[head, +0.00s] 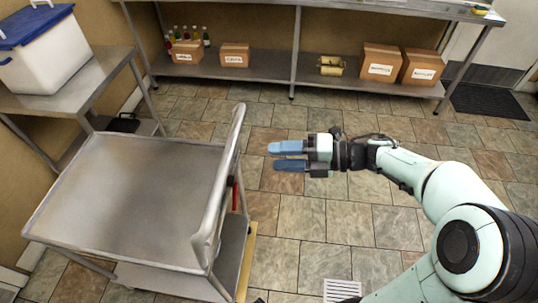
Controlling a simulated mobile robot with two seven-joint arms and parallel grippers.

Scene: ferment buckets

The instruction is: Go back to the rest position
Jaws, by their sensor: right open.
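My right gripper (290,157) shows in the head view, reaching in from the right. Its two blue fingers point left and stand apart with nothing between them. It hangs over the tiled floor, to the right of the cart's handle in the picture and apparently clear of it. My left gripper is not in view.
A metal cart (130,200) with an empty top and an upright handle (222,190) stands at left. A white bin with a blue lid (35,45) sits on a steel table (75,82). A steel shelf (280,72) along the back holds cardboard boxes (380,62) and bottles. The middle floor is open.

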